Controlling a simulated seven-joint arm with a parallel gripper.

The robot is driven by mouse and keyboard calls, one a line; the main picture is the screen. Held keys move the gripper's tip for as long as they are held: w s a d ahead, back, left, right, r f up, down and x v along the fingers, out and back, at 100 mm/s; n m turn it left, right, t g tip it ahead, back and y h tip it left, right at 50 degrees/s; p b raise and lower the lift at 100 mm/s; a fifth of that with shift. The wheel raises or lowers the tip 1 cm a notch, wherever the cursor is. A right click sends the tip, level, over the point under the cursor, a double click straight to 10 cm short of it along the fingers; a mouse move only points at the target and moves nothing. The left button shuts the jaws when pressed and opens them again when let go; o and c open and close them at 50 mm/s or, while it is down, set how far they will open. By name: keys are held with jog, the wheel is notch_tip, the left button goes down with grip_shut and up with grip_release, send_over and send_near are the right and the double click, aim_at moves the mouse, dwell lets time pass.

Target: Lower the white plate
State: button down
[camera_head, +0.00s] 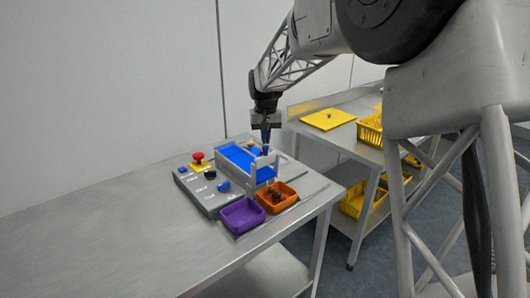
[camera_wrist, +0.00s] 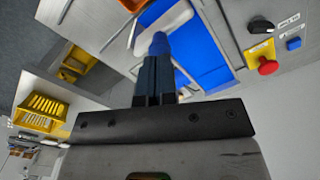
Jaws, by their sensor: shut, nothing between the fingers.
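A small grading machine with a blue belt (camera_head: 236,158) stands on the steel table. A pale, whitish plate (camera_head: 262,171) stands upright across the belt's near right end; it looks like the white plate, and I cannot tell its exact height. In the wrist view the closed blue-tipped fingers (camera_wrist: 159,45) lie over the blue belt (camera_wrist: 195,45), close to a pale strip that seems to be the plate's top edge. The fingers hide part of it, and I cannot tell whether they touch it.
A purple bin (camera_head: 241,216) and an orange bin (camera_head: 277,198) with dark dates sit before the machine. A control panel with a red button (camera_head: 198,156) and a blue button (camera_head: 223,186) lies left. A side table holds a yellow board (camera_head: 328,119) and basket (camera_head: 369,131). The table's left is clear.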

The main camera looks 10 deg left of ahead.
aim_at(265, 147)
jog(key=shift+f, duration=0.65)
jog(key=shift+f, duration=2.05)
jog(key=shift+r, duration=3.5)
